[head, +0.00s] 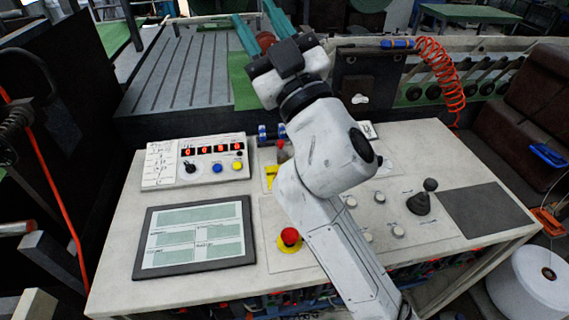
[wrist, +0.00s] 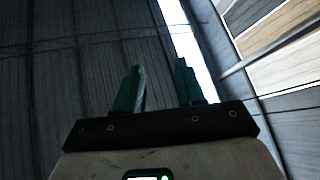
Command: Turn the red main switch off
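My gripper (head: 255,18) is raised above and beyond the console, its teal fingers pointing up and away. The fingers stand apart with nothing between them, as the wrist view also shows (wrist: 157,85). A small red part (head: 281,145) sits at the back middle of the console, above a yellow piece (head: 271,173), beside my arm. It may be the red main switch, but it is too small to tell its position. A red mushroom button (head: 290,237) on a yellow collar sits nearer the front. My arm hides part of the console's middle.
The console top (head: 115,250) carries a display box (head: 195,160) with red digits, a tablet-like screen (head: 195,236) and a black joystick (head: 420,203). An orange coiled hose (head: 440,75) hangs behind at right. A white spool (head: 530,280) stands at front right.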

